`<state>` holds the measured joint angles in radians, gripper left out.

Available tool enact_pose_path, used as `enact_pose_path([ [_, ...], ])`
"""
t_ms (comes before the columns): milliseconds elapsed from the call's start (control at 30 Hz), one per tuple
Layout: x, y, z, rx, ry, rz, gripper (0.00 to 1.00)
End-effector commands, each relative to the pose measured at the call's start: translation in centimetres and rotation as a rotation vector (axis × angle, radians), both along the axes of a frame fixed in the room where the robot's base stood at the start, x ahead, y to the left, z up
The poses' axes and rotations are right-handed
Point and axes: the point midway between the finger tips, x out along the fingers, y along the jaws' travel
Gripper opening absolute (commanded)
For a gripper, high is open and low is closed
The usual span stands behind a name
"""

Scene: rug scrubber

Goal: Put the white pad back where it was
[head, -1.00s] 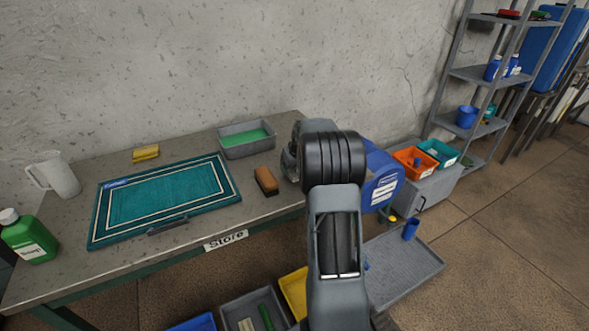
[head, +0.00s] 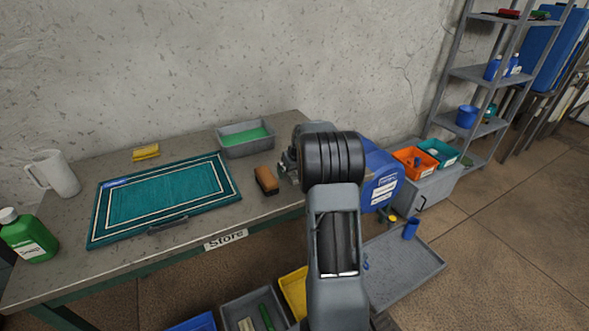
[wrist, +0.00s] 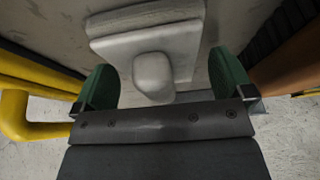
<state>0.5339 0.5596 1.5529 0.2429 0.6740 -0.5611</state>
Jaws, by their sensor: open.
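The white pad (wrist: 140,40) shows in the wrist view as a pale block with a rounded knob (wrist: 153,75) on its near side. My gripper (wrist: 164,86) is open, with one green finger on each side of the knob; I cannot tell whether either touches it. In the head view, my arm hides the pad and most of my gripper, which is at the right end of the grey table (head: 200,205).
An orange-brown brush (head: 266,181) lies left of my arm, near the grey tray of green liquid (head: 245,138). A teal framed mat (head: 165,195) covers the table's middle. A blue container (head: 382,180) stands right of my arm. In the wrist view, a yellow bar (wrist: 18,110) is at left.

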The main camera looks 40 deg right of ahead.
Motion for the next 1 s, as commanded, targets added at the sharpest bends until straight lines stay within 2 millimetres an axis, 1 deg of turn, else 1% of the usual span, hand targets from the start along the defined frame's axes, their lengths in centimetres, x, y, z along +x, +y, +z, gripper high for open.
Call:
enact_pose_path([
  [167,-0.3,0.0,1.2,-0.002,-0.003,-0.001,0.99],
  [267,-0.9,0.1,2.8,-0.002,-0.004,-0.001,0.99],
  [400,-2.0,0.2,5.4,-0.003,-0.005,0.0,0.99],
  [600,-3.4,0.4,8.6,-0.002,-0.002,0.001,0.99],
  [700,-3.9,0.5,9.8,-0.001,-0.002,0.0,0.99],
  [833,-4.4,0.7,10.9,-0.001,-0.001,0.001,0.99],
  [867,-4.5,1.0,11.1,0.0,0.0,0.002,0.99],
  [933,-5.0,2.7,11.7,0.003,0.005,0.012,0.99],
  [967,-5.3,3.8,12.0,0.004,0.007,0.018,0.99],
  [1000,-6.0,5.7,12.4,0.007,0.014,0.027,0.99],
])
